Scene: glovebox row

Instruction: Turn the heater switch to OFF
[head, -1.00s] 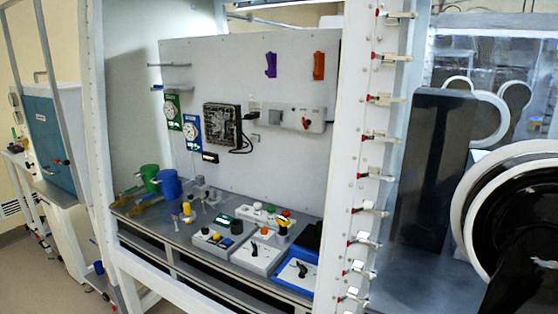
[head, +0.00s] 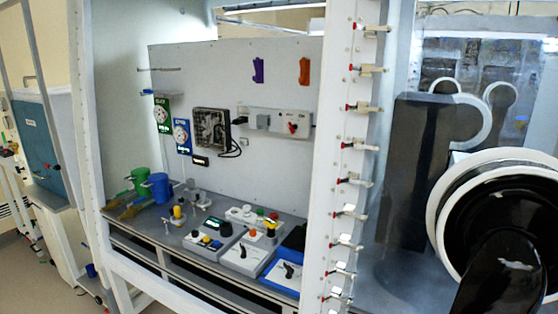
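Inside the open-fronted enclosure, several switch boxes stand on the grey bench. A blue-edged box (head: 278,279) with a white top carries a black rotary handle (head: 288,270). A grey box (head: 236,263) beside it carries another black handle (head: 243,250) and an orange-red button. A further grey box (head: 203,243) has several buttons and a green display. A wall unit (head: 262,123) on the back panel has a red rotary knob (head: 293,128). The labels are too small to read, so I cannot tell which one is the heater switch or its setting. My gripper is not in view.
A white post (head: 343,235) with several clamps stands right of the opening. Right of it are a black round glove port with a white ring (head: 437,215) and a dark panel (head: 412,180). Green (head: 141,179) and blue (head: 160,187) cups stand at the bench's left.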

